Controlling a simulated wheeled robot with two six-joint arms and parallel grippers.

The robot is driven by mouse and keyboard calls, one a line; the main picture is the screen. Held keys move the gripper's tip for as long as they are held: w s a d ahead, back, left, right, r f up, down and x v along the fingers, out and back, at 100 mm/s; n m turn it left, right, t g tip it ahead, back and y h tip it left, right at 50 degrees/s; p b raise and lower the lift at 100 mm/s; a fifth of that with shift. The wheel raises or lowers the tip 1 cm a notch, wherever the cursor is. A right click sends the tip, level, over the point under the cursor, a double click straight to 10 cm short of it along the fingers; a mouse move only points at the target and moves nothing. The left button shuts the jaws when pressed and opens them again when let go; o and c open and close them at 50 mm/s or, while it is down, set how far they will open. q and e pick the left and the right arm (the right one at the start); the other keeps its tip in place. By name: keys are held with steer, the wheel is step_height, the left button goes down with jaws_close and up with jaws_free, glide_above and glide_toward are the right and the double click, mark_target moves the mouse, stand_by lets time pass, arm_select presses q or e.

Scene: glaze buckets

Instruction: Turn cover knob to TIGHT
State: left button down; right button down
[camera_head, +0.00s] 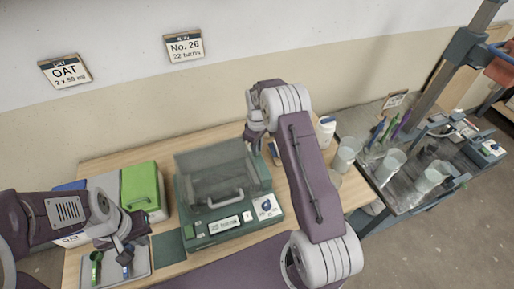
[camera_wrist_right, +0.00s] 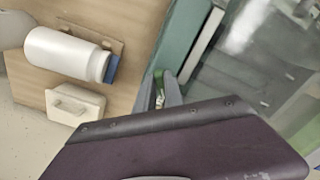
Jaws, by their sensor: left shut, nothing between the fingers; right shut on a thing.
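The green machine (camera_head: 194,243) stands mid-table with a clear cover (camera_head: 210,165) that has a pale front handle (camera_head: 225,198). A white panel with a round blue mark (camera_head: 266,206) is at its front right; its lettering is too small to read. My right gripper (camera_head: 256,140) is at the machine's back right corner. It is shut on a small part at the machine's edge, seen in the right wrist view (camera_wrist_right: 163,90); the fingers mostly hide it, so I cannot tell the knob's setting. My left gripper (camera_head: 124,252) is shut and empty over the grey tray (camera_head: 140,268).
The tray holds a green-handled tool (camera_head: 96,266) and a blue one (camera_head: 127,268). A bright green box (camera_head: 140,188) stands left of the machine. Clear beakers (camera_head: 390,165) stand on the right-hand cart.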

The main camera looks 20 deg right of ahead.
steer(key=m, duration=0.6)
steer(key=shift+a+r+m, duration=0.1)
steer(key=shift+a+m, duration=0.05)
steer(key=shift+m, duration=0.25)
steer(key=shift+w, duration=0.1)
stand_by(0.3)
steer(key=c, duration=1.8)
jaws_free()
steer(key=shift+o, duration=0.4)
steer(key=shift+s, duration=0.2)
